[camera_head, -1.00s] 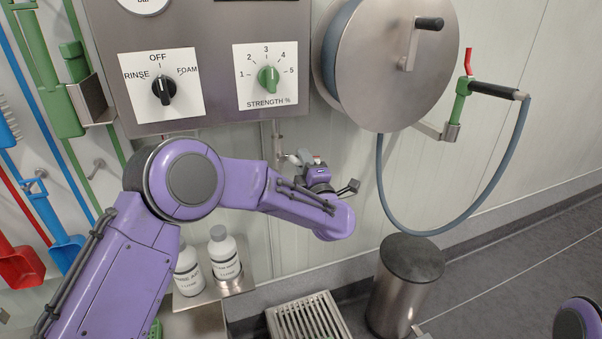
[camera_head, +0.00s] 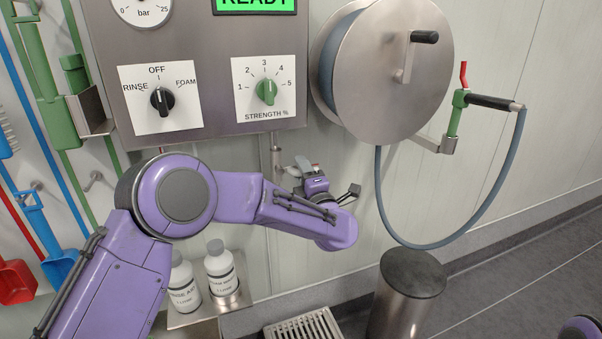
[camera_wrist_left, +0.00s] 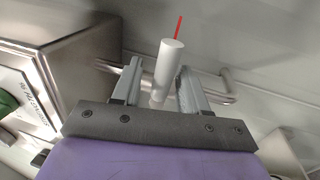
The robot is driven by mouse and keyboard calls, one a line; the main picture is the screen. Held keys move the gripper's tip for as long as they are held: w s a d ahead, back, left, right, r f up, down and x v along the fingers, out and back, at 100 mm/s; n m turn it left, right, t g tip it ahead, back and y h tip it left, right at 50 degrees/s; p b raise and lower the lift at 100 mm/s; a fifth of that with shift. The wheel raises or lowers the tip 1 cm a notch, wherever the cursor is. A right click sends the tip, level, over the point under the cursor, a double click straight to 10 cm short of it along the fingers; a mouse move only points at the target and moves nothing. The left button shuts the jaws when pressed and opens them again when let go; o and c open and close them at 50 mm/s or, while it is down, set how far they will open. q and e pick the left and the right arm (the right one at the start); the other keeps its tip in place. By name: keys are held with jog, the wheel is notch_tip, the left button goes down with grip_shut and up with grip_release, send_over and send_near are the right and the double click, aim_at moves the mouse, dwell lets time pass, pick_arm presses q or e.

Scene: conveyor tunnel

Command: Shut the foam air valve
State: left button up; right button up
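In the head view my left arm reaches across to a pipe below the control panel. My left gripper (camera_head: 301,167) is beside that pipe, its fingers small and partly hidden by my wrist. In the left wrist view the two fingers (camera_wrist_left: 160,88) are apart. A pale grey cylinder with a thin red tip (camera_wrist_left: 169,62) shows between them, closer to the right finger; I cannot tell if they touch. It appears to be the valve's handle, but the valve body is mostly hidden. My right gripper is out of view.
The control panel (camera_head: 215,100) with a black selector at OFF (camera_head: 162,101) and a green strength knob (camera_head: 266,91) is above my arm. A hose reel (camera_head: 385,75) hangs to the right. Two white bottles (camera_head: 221,270) and a steel bin (camera_head: 408,300) stand below.

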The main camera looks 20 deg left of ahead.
pick_arm(q)
jog(key=b+v, duration=0.1)
jog(key=v, duration=0.9)
jog(key=shift+s+d, duration=0.2)
jog(key=shift+s, duration=0.05)
jog(key=shift+f, duration=0.1)
